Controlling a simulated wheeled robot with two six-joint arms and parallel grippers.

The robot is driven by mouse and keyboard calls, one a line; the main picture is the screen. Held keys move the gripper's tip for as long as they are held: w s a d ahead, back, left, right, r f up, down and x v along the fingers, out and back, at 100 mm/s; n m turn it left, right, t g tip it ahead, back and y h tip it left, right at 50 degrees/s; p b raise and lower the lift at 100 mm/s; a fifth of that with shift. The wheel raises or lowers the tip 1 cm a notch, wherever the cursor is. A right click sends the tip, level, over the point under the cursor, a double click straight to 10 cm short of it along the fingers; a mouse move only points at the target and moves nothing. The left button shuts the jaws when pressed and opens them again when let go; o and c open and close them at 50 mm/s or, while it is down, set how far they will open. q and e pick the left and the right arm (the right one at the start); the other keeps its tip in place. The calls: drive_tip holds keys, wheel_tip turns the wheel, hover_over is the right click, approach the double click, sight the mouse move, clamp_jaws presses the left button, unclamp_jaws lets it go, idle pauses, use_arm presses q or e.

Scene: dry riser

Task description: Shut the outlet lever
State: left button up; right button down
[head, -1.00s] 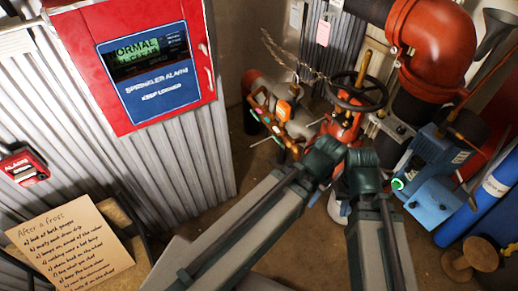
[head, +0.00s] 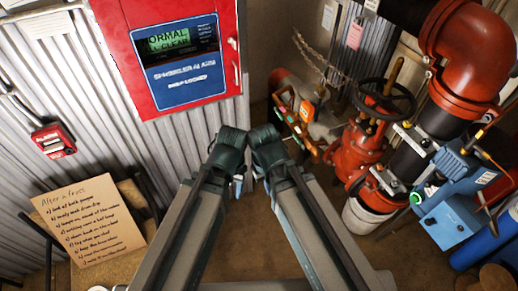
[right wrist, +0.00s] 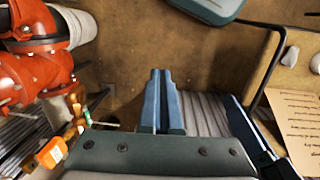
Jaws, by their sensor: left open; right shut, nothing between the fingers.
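An orange-handled valve fitting (head: 306,112) sits low beside the red valve, right of the alarm cabinet in the head view; I cannot tell for certain which of its parts is the outlet lever. Its orange and green parts also show at the lower left of the right wrist view (right wrist: 52,152). My left gripper (head: 238,186) is open, left of the fitting and apart from it, its fingers mostly hidden under its wrist. My right gripper (right wrist: 158,73) is shut and empty over the brown floor. In the head view its fingers are mostly hidden.
A red alarm cabinet (head: 185,50) stands behind on corrugated metal. A red valve with a black handwheel (head: 383,97) and a blue pump unit (head: 452,190) stand at right. A note board (head: 88,222) leans at lower left. Brown floor is clear between them.

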drive_tip(key=w+d+f+n+t+h+b, duration=0.1)
drive_tip(key=w+d+f+t+h+b, duration=0.3)
drive_tip(key=w+f+b, duration=0.5)
drive_tip(key=w+d+f+n+t+h+b, duration=0.15)
drive_tip(key=w+d+f+t+b, duration=0.35)
drive_tip(key=w+b, duration=0.7)
drive_tip(key=w+f+n+t+b, duration=0.6)
drive_tip(key=w+b, duration=0.3)
drive_tip(key=b, duration=1.1)
drive_tip(key=shift+w+n+t+h+b, duration=0.25)
drive_tip(key=shift+n+t+h+b, duration=0.15)
drive_tip(key=shift+t, duration=0.4)
drive_tip(key=shift+w+r, duration=0.1)
